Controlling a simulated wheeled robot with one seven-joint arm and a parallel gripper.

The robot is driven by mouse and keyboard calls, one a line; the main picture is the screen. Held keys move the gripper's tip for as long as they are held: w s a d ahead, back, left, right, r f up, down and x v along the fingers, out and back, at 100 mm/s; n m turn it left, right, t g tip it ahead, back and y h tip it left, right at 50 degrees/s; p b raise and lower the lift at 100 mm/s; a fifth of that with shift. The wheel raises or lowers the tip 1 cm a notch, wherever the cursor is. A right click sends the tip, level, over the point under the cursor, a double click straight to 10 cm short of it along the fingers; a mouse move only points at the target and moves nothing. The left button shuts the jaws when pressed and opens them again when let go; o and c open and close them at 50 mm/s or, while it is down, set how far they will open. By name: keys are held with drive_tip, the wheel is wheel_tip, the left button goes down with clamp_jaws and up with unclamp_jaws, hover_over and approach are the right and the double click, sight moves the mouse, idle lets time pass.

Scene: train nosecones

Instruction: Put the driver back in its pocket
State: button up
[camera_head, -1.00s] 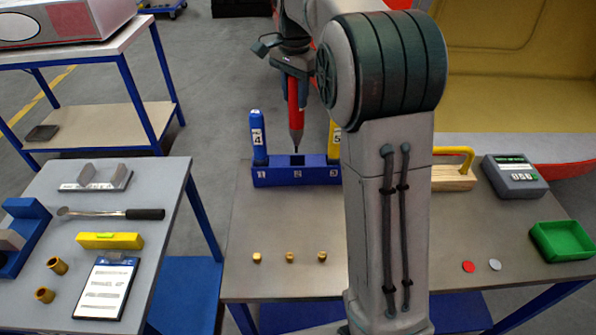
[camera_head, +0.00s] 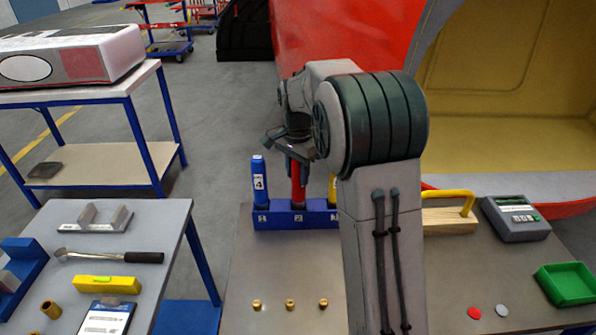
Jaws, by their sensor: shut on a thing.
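The red driver (camera_head: 298,187) stands upright at the middle pocket of the blue rack (camera_head: 278,219). Its shaft tip is hidden, and its lower end appears to be down in that pocket. My gripper (camera_head: 297,158) is shut around the upper part of the red driver, above the rack. A blue driver (camera_head: 259,184) labelled 4 stands in the left pocket. A yellow driver (camera_head: 333,188) stands at the right pocket, partly hidden by my arm.
Several small brass pieces (camera_head: 290,305) lie on the bench in front of the rack. A wooden block with a yellow handle (camera_head: 450,217), a grey device (camera_head: 516,217) and a green tray (camera_head: 568,285) are at right. A side table (camera_head: 165,220) with tools stands at left.

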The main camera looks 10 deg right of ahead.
drive_tip(key=shift+f, duration=0.1)
drive_tip(key=o, duration=1.1)
wheel_tip(320, 180, up, 12)
drive_tip(key=shift+r, duration=0.1)
drive_tip(key=shift+s+r, duration=0.15)
drive_tip(key=shift+s, duration=0.25)
drive_tip(key=s+f+n+t, duration=0.1)
drive_tip(key=s+f+n, duration=0.2)
drive_tip(key=s, duration=0.6)
drive_tip(key=s+f+n+t, duration=0.1)
drive_tip(key=s+f+n, duration=0.2)
drive_tip(key=s, duration=0.6)
drive_tip(key=s+f+n+t, duration=0.1)
drive_tip(key=s+f+n, duration=0.2)
drive_tip(key=s, duration=0.7)
drive_tip(key=shift+s+d+f+n, duration=0.1)
drive_tip(key=shift+f+n, duration=0.1)
drive_tip(key=shift+n, duration=0.35)
drive_tip(key=shift+d+f+n, duration=0.1)
drive_tip(key=shift+f+n, duration=0.05)
drive_tip(key=shift+n, duration=0.4)
